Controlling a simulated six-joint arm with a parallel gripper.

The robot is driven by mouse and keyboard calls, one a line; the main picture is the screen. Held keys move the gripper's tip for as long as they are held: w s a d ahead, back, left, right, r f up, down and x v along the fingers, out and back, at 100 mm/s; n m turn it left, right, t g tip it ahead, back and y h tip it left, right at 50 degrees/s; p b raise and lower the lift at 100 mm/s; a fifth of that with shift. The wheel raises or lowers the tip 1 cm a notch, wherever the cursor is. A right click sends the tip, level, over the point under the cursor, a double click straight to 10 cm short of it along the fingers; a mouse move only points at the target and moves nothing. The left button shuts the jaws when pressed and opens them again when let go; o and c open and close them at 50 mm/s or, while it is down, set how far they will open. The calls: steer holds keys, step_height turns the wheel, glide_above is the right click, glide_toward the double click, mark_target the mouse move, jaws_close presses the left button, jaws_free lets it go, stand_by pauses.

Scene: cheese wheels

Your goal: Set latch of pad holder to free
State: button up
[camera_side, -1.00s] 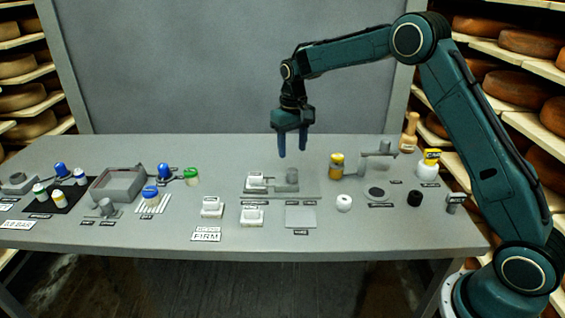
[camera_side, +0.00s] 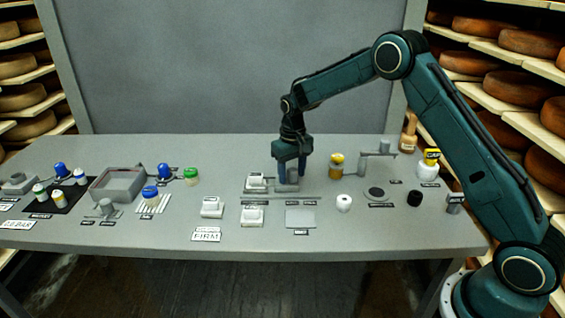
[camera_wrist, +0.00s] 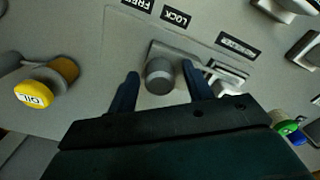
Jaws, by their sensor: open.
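The pad holder (camera_side: 257,181) is a pale block on a thin grey plate in the middle of the table; it also shows in the wrist view (camera_wrist: 228,76). Its latch is a grey round knob (camera_wrist: 159,76) on a flat grey base beside the block. Labels reading LOCK (camera_wrist: 175,16) and FREE (camera_wrist: 137,4) lie on the plate near the knob. My gripper (camera_wrist: 160,86) is open and pointing down, with one dark blue finger on each side of the knob. I cannot tell whether the fingers touch it. In the side view my gripper (camera_side: 292,178) partly hides the knob.
A yellow-capped OIL jar (camera_wrist: 47,86) stands to one side; in the side view it is right of my gripper (camera_side: 337,166). Pale blocks (camera_side: 212,207) and a flat grey square (camera_side: 300,218) lie in front. A grey-walled tray (camera_side: 118,185) stands at left.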

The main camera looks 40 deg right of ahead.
jaws_close()
steer(key=shift+s+d, duration=1.95)
steer(key=shift+d, duration=0.05)
steer(key=shift+c, duration=0.9)
jaws_free()
steer(key=shift+s+d, duration=0.1)
steer(key=shift+o, duration=0.9)
steer(key=shift+r, duration=0.1)
step_height(320, 180, up, 14)
